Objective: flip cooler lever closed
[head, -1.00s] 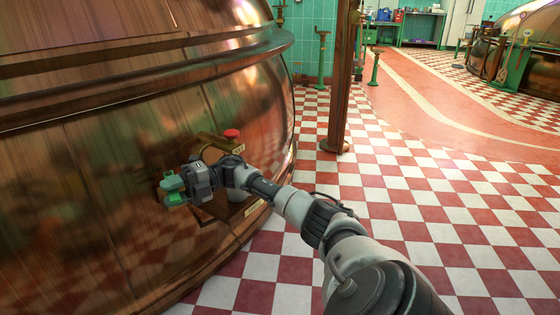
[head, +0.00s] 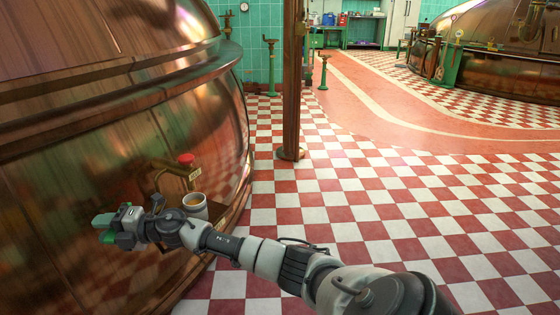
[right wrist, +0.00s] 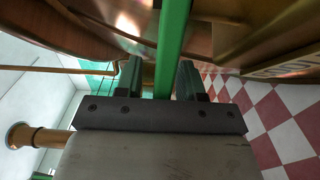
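My right gripper (head: 104,229) has green fingertips and is at the copper kettle's wall, left of a small brass fixture with a red knob (head: 186,158). In the right wrist view the fingers (right wrist: 160,82) are spread. In the head view the lever is not clearly visible; my gripper and wrist cover that area. My left gripper is not in view.
A cup with brown liquid (head: 195,204) stands beside my right wrist, below the red knob. The copper kettle (head: 90,130) fills the left side. A brown post (head: 291,80) stands behind. The checkered floor (head: 400,200) at right is clear.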

